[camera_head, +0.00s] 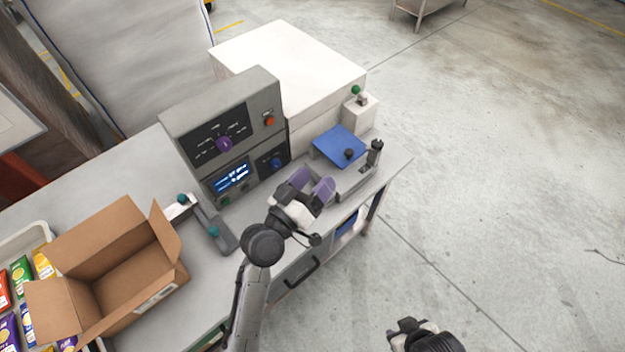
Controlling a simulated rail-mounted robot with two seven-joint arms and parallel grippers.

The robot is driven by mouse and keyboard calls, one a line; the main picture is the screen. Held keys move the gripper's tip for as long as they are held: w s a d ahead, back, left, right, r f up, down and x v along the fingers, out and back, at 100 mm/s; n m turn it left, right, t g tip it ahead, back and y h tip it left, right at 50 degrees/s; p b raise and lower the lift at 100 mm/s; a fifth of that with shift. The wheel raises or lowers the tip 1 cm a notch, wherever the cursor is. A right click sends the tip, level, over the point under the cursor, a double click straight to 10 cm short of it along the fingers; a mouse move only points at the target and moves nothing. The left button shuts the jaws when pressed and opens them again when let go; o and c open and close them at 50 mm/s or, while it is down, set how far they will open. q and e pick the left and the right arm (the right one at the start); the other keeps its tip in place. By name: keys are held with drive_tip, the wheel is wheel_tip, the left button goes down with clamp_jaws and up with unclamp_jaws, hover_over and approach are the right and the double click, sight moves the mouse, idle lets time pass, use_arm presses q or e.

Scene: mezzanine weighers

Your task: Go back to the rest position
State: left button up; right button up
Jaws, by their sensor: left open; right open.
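My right gripper (402,328) shows only in part at the bottom edge, over the bare floor and away from the bench. I see nothing held in it.
An open cardboard box (125,270) stands on the bench (75,192) at the left, beside a tray of colourful packets (22,270). A lever fixture (213,229) and a white machine housing (290,60) stand nearby. The floor (500,190) at right is clear.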

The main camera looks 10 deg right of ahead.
idle(0.4)
use_arm(q)
drive_tip(key=s+f+m+g+y, duration=0.1)
drive_tip(key=s+f+m+g, duration=0.15)
drive_tip(key=g, duration=0.25)
drive_tip(key=s+a+f+n+y, duration=0.2)
drive_tip(key=s+a+f+y, duration=0.15)
drive_tip(key=a, duration=0.45)
drive_tip(key=s+a+f+n+y, duration=0.1)
drive_tip(key=s+a+f+y, duration=0.1)
drive_tip(key=s+a+y, duration=0.45)
drive_tip(key=s+a+f+n+y, duration=0.2)
drive_tip(key=a, duration=0.7)
drive_tip(key=s+a+f+g+y, duration=0.1)
drive_tip(key=s+a+f+g, duration=0.15)
drive_tip(key=s+f, duration=0.4)
drive_tip(key=s+a+f+g+y, duration=0.1)
drive_tip(key=s+a+f+g, duration=0.2)
drive_tip(key=s, duration=0.7)
drive_tip(key=w+p+v, duration=0.3)
drive_tip(key=p+v, duration=1)
drive_tip(key=p, duration=0.1)
drive_tip(key=shift+w+r+t, duration=0.15)
drive_tip(key=shift+r+t, duration=0.2)
drive_tip(key=shift+t, duration=0.1)
